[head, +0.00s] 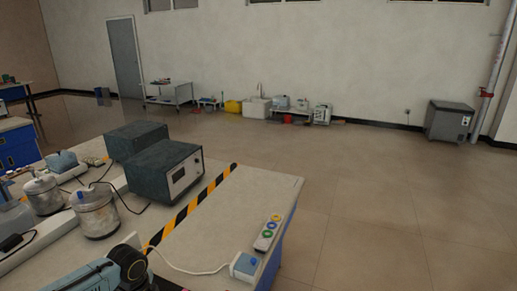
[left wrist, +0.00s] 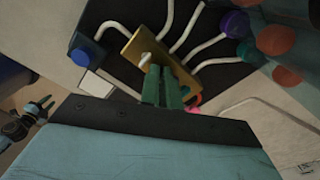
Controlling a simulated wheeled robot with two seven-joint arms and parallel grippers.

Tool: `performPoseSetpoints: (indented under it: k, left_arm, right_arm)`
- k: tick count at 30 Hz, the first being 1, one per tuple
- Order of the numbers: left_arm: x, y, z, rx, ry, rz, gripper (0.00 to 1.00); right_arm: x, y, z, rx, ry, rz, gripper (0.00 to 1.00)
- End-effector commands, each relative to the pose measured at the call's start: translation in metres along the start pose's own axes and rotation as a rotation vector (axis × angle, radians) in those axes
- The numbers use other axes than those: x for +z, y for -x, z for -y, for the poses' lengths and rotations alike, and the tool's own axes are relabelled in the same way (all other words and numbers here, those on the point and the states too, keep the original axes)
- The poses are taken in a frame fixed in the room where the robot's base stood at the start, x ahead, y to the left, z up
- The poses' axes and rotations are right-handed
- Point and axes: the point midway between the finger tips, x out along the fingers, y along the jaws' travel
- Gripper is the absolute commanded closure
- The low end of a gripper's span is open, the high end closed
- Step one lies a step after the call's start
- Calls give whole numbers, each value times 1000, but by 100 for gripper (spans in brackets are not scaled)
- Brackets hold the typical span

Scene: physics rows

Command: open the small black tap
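I cannot make out the small black tap for certain in either view. In the left wrist view, a brass-coloured block (left wrist: 150,52) on a dark panel has bent white tubes around it. The two green fingers of my left gripper (left wrist: 161,72) lie close together in front of this block, with only a thin dark line between them. I see nothing clearly held, and cannot tell whether the tips touch the block. A dark jointed shape (left wrist: 24,122) at the left edge is unclear. In the head view, a teal and black arm part of mine shows at the bottom left; no fingertips show there.
In the left wrist view, purple (left wrist: 235,24) and orange-red knobs (left wrist: 276,40) lie to the right and a blue cap (left wrist: 86,50) to the left. In the head view, the bench holds dark grey instruments (head: 165,170), metal pots (head: 95,212) and a button strip (head: 267,233). Open floor lies right.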

Motion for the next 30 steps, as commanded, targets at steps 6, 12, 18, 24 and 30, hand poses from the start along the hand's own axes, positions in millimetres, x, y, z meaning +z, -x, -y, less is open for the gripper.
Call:
performPoseSetpoints:
  k: [6,12,18,24,30]
  left_arm:
    - [-1,2,-1,2,205,-1,100]
    - [0,0,0,0,215,0,100]
    - [0,2,-1,4,294,0,100]
    - [-1,4,-2,6,605,0,100]
    - [0,0,-1,3,750,1,100]
  right_arm:
    - [-2,21,0,0,0,0,64]
    - [-2,19,0,0,0,0,64]
    - [-3,29,-1,0,0,0,64]
    - [-5,55,-1,0,0,0,64]
    - [-6,61,-1,0,0,0,64]
